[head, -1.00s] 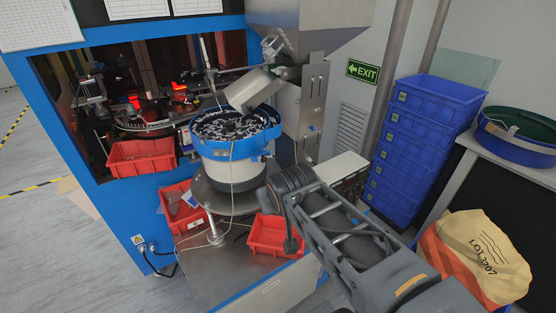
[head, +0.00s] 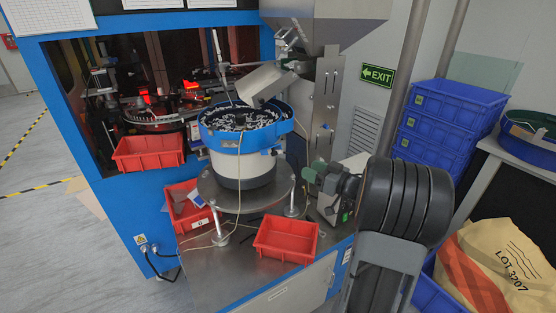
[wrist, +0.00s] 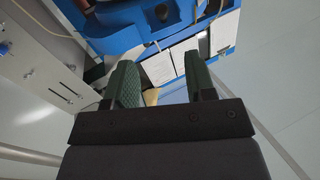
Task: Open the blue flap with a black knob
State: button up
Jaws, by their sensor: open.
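My gripper (wrist: 163,88) is open in the wrist view, with two green ridged fingers and nothing between them. In the head view my gripper (head: 318,174) is small and partly hidden by my wrist, to the right of the blue-rimmed feeder bowl (head: 228,142). In the wrist view a dark round knob (wrist: 163,12) sits on a blue part (wrist: 118,32) beyond the fingertips, apart from them. I cannot tell for certain whether this blue part is the flap. No flap with a black knob shows clearly in the head view.
A steel hopper and chute (head: 327,110) stand behind the bowl. A red bin (head: 287,241) lies on the steel bench (head: 228,275) in front. Blue crates (head: 440,120) and a sack (head: 500,255) are at the right. Floor at the left is free.

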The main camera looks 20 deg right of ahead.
jog(key=p+x, duration=0.3)
jog(key=x, duration=1)
jog(key=shift+a, duration=0.2)
jog(key=shift+c, duration=0.5)
jog(key=c, duration=0.8)
jog(key=f+t+y+b, duration=0.1)
jog(key=b, duration=0.4)
jog(key=f+n+t+y+b, duration=0.1)
jog(key=t+b, duration=0.1)
jog(key=b, duration=0.4)
jog(key=w+f+n+t+y+b, duration=0.1)
jog(key=b, duration=0.5)
jog(key=shift+w+a+f+y, duration=0.1)
jog(key=shift+a+f+y, duration=0.05)
jog(key=shift+f+y, duration=0.15)
jog(key=shift+r+t+b, duration=0.1)
jog(key=shift+t+b, duration=0.3)
jog(key=shift+b, duration=0.05)
jog(key=shift+r, duration=0.1)
